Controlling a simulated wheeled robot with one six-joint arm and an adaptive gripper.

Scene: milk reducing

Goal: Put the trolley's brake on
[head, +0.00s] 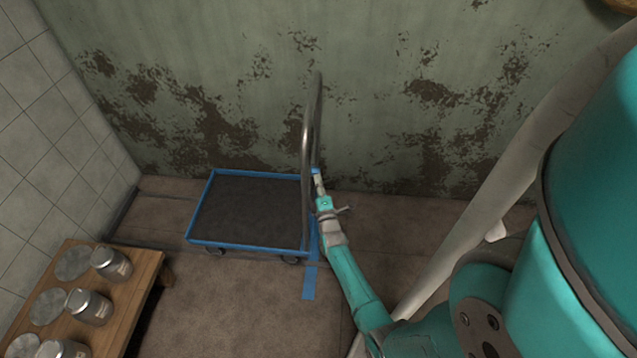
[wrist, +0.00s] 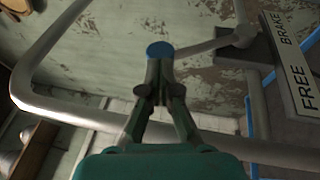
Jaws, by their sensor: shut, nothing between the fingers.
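The trolley (head: 250,208) has a blue frame, a dark deck and a bent metal handle (head: 306,150) at its right end. The handle tube also crosses the wrist view (wrist: 60,112). In the wrist view a grey brake lever (wrist: 208,46) with a blue round knob (wrist: 160,49) runs left from its pivot. A plate (wrist: 292,65) beside the pivot reads FREE and BRAKE. My gripper (wrist: 159,60) is shut and empty, its tips at the knob; whether they touch it I cannot tell. In the head view my gripper (head: 319,182) is beside the handle's right side.
A wooden bench (head: 140,290) with several metal jars and lids stands at the lower left. A peeling green wall (head: 400,120) rises close behind the trolley. A blue strip (head: 310,280) lies on the floor in front. Brown floor is clear between bench and strip.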

